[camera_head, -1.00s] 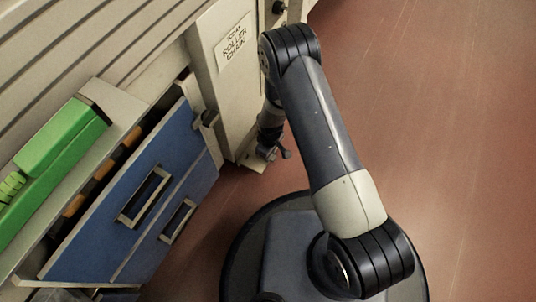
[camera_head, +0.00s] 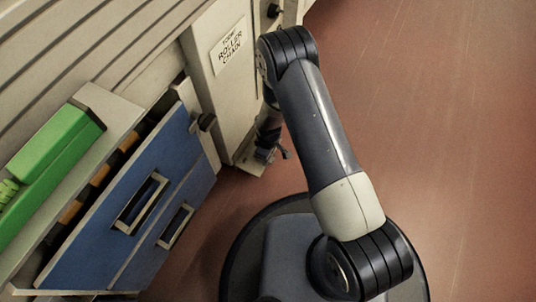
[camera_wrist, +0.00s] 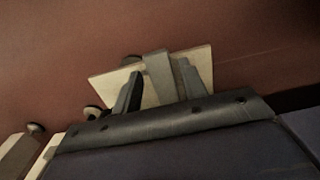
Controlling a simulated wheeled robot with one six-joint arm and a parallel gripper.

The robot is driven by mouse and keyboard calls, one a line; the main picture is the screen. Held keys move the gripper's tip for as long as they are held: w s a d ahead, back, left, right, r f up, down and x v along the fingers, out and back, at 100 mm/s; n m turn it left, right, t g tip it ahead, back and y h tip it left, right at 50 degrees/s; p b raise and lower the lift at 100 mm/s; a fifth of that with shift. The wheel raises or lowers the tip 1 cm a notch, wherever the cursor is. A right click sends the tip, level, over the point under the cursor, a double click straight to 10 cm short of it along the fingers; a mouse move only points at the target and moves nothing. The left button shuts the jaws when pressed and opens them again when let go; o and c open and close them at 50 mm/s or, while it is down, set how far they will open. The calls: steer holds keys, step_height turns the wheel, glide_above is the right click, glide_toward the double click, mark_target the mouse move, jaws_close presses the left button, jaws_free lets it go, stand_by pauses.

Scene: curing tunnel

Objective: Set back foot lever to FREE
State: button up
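In the wrist view a flat grey bar (camera_wrist: 159,76), which looks like the foot lever, stands in front of a cream plate (camera_wrist: 108,84). My gripper (camera_wrist: 159,69) has one dark finger on each side of the bar. The fingers are apart, and whether either touches the bar cannot be told. In the head view my gripper (camera_head: 268,152) is low at the foot of the cream cabinet, mostly hidden behind my arm. The lever cannot be made out there, and no FREE marking is readable.
Round knobs (camera_wrist: 92,113) show near my gripper. The red floor (camera_head: 430,110) on the right is clear.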

steer(key=shift+o, duration=0.6)
step_height(320, 180, up, 11)
steer(key=p, duration=0.4)
steer(key=shift+p, duration=0.35)
steer(key=shift+f, duration=0.15)
step_height(320, 180, down, 11)
steer(key=b, duration=0.5)
steer(key=shift+a+m, duration=0.1)
steer(key=shift+m, duration=0.2)
